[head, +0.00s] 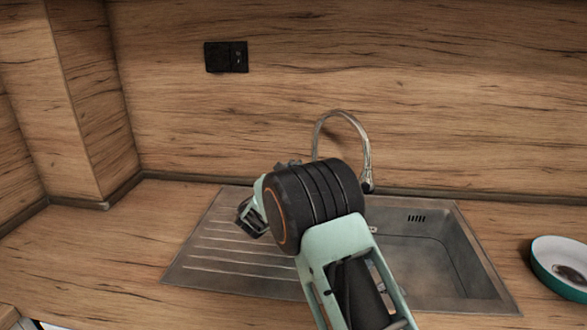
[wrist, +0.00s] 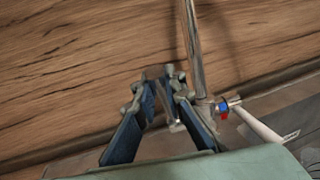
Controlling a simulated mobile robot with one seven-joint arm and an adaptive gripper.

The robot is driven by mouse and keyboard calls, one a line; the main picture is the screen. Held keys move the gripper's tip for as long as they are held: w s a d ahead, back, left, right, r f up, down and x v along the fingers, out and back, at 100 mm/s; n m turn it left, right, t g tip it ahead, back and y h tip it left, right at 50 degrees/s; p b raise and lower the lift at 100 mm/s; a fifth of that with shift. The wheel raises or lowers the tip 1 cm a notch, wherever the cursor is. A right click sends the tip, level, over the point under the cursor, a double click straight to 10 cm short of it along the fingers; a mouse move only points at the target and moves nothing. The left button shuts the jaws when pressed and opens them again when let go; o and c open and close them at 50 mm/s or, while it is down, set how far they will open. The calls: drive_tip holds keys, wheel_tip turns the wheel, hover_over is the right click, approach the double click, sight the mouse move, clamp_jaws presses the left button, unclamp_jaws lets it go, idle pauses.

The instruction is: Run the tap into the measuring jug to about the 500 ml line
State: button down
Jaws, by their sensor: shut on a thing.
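The chrome tap (head: 369,160) arches over the back of the sink in the head view; its base is hidden behind my wrist. In the wrist view its upright pipe (wrist: 193,45) stands just right of my gripper (wrist: 163,84). The tap's lever (wrist: 260,128), with a red and blue mark at its root, reaches away to the lower right, apart from my fingers. My fingers are closed together around a small grey piece between them, which I cannot identify. In the head view my fingers are mostly hidden by the wrist. I see no measuring jug and no running water.
The steel sink (head: 465,255) has its basin at right and ribbed drainer at left. A white and teal bowl (head: 560,262) with something dark in it stands at the right edge. A black socket (head: 226,57) is on the wooden wall. The left worktop is clear.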

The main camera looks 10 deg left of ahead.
drive_tip(key=b, duration=0.2)
drive_tip(key=shift+s+f+t+b, duration=0.3)
drive_tip(key=shift+f+b, duration=0.1)
drive_tip(key=shift+s+t+b, duration=0.15)
drive_tip(key=shift+t+b, duration=0.15)
drive_tip(key=shift+b, duration=0.35)
drive_tip(key=shift+r+h, duration=0.15)
drive_tip(key=shift+h, duration=0.15)
drive_tip(key=c, duration=2)
unclamp_jaws()
drive_tip(key=shift+o, duration=0.2)
drive_tip(key=shift+s, duration=0.1)
drive_tip(key=v, duration=1.2)
